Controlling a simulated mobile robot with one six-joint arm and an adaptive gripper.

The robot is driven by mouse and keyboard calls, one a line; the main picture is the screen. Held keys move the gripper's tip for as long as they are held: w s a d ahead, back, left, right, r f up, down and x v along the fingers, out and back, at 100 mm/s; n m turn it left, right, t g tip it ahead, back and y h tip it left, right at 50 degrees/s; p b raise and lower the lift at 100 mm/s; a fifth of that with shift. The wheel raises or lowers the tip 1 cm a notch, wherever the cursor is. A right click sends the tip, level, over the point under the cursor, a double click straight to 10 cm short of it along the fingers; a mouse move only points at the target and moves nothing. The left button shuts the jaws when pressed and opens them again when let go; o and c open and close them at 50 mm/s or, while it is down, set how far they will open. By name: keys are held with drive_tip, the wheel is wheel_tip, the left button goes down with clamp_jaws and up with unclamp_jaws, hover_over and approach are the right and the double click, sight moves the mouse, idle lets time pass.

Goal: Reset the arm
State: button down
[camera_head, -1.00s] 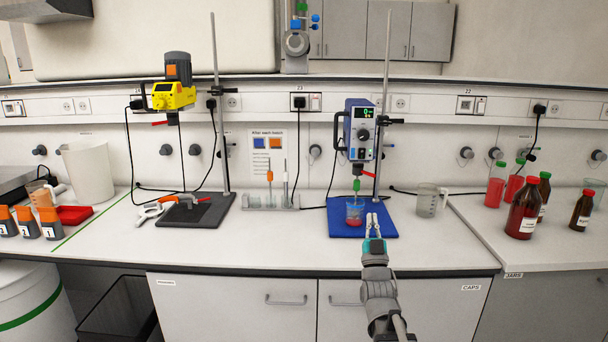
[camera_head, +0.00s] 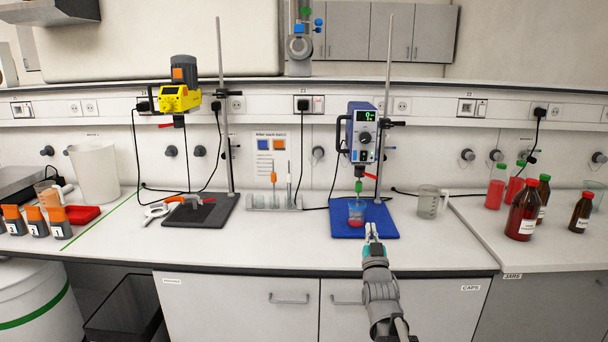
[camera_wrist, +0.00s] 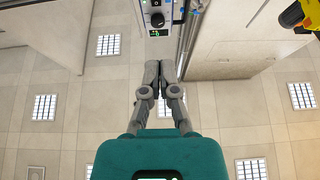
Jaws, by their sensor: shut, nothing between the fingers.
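My gripper (camera_head: 372,231) is shut and empty. In the head view it is low in front of the blue base plate (camera_head: 378,229), just right of a small beaker with red contents (camera_head: 356,214). I cannot tell whether it is over the plate's front edge or short of it. In the wrist view the two fingers of my gripper (camera_wrist: 160,65) meet at the tips. That view looks up at the ceiling, with the blue stirrer's control face (camera_wrist: 158,16) at the top.
The blue stirrer (camera_head: 362,135) hangs on a stand above the beaker. A glass measuring jug (camera_head: 430,203) stands to the right, with several bottles (camera_head: 522,212) beyond. The yellow stirrer (camera_head: 178,98) is at left. The front middle of the bench (camera_head: 265,240) is clear.

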drive_tip(key=s+a+f+g+p, duration=0.1)
drive_tip(key=s+f+g+p, duration=0.15)
drive_tip(key=f+g, duration=0.4)
drive_tip(key=s+f+g+p, duration=0.2)
drive_tip(key=f+g+p, duration=0.1)
drive_tip(key=f+g, duration=0.35)
drive_tip(key=s+f+g+p, duration=0.1)
drive_tip(key=s+g+p, duration=0.1)
drive_tip(key=s+g, duration=0.3)
drive_tip(key=s+f+g+p, duration=0.2)
drive_tip(key=s+g, duration=0.3)
drive_tip(key=s, duration=0.8)
drive_tip(key=shift+s+a+f+y+p, duration=0.15)
drive_tip(key=shift+a+f+y+p, duration=0.05)
drive_tip(key=shift+a+y+p, duration=0.2)
drive_tip(key=shift+s, duration=0.1)
